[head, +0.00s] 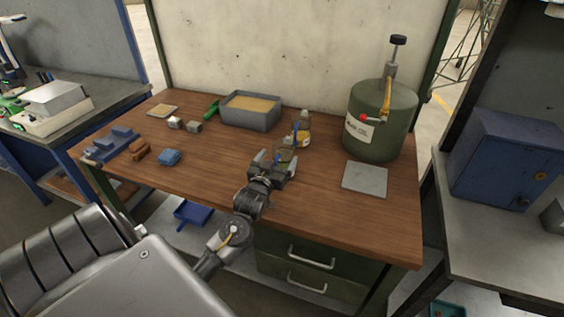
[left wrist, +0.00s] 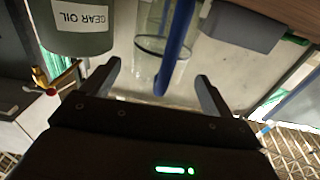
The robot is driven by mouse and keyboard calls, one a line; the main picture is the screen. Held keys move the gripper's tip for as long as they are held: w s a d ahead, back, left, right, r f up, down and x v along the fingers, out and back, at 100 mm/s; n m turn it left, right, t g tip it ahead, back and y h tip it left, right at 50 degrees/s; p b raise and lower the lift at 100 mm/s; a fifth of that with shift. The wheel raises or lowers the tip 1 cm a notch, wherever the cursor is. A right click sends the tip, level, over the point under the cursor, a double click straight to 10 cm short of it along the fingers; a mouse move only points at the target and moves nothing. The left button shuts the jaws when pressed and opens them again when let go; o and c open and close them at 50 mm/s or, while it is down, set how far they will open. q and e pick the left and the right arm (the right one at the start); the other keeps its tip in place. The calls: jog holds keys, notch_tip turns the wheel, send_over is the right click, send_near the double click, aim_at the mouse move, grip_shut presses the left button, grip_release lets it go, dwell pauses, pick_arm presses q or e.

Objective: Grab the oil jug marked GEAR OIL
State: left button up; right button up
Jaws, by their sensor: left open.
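My left gripper (head: 276,162) is open over the wooden workbench, its fingers toward a small see-through jug (head: 285,154) with a blue handle. In the left wrist view the blue handle (left wrist: 176,45) runs down between the open fingers (left wrist: 157,76); I cannot tell whether they touch it. The jug's own marking is not readable. A second small jug (head: 303,131), with amber contents and a pale label, stands just behind. The words GEAR OIL are on a green container (left wrist: 80,44) in the left wrist view, apparently the large green drum (head: 391,112). My right gripper is not in view.
A grey sand-filled tray (head: 250,120) stands at the back; its side also shows in the left wrist view (left wrist: 240,27). A flat grey plate (head: 365,179) lies before the drum. The bench's front middle is largely clear.

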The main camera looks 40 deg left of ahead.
pick_arm(q)
jog(key=shift+x, duration=1.6)
jog(key=shift+s, duration=0.1)
jog(key=shift+c, duration=0.5)
jog(key=c, duration=1.4)
jog(key=shift+c, duration=0.8)
jog(key=shift+r, duration=0.15)
